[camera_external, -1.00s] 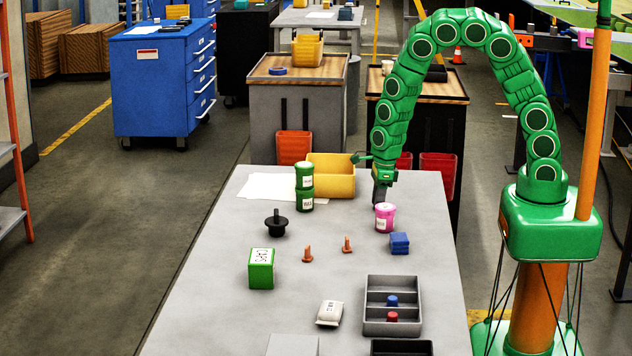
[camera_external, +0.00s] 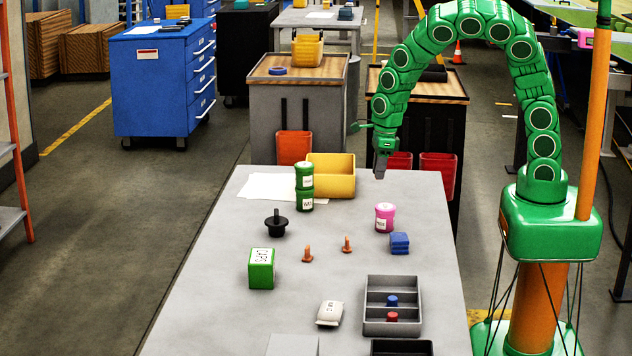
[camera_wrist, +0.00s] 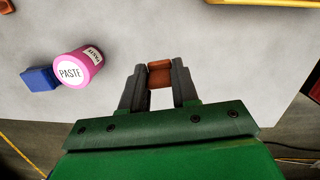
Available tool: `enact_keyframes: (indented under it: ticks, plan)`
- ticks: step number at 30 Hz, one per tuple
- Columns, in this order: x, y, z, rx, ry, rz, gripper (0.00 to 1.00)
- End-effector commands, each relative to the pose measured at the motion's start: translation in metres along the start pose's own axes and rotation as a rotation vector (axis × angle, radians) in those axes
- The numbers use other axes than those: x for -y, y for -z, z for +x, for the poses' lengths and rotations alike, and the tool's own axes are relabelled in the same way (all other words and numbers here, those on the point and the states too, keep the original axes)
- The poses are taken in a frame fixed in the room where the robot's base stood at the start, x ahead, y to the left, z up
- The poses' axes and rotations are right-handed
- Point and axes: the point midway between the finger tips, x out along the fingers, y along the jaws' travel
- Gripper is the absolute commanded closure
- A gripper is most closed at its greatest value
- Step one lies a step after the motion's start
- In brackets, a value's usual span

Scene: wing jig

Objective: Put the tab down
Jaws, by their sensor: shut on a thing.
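The tab (camera_wrist: 159,74) is a small orange-brown piece between the two dark fingers in the wrist view. My gripper (camera_external: 380,174) is shut on it, above the far right part of the grey table (camera_external: 225,260). In the external view the tab is hidden or too small to make out at the fingertips. The gripper is beyond the pink paste jar (camera_external: 385,217) and to the right of the yellow bin (camera_external: 332,183).
The paste jar (camera_wrist: 72,72) and a blue block (camera_wrist: 40,79) stand together; the block also shows in the external view (camera_external: 399,243).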

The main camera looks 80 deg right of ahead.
Motion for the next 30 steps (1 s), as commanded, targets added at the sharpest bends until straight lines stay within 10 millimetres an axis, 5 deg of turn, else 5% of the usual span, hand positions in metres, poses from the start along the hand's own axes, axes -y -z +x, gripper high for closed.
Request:
enact_keyframes:
  ticks: [7,11,30]
  plan:
    - [-0.006,-0.005,-0.002,-0.001,-0.003,-0.017,1.0]
    - [-0.026,-0.022,-0.001,-0.004,-0.012,-0.078,1.0]
    - [-0.216,-0.156,-0.031,0.002,-0.076,-0.62,1.0]
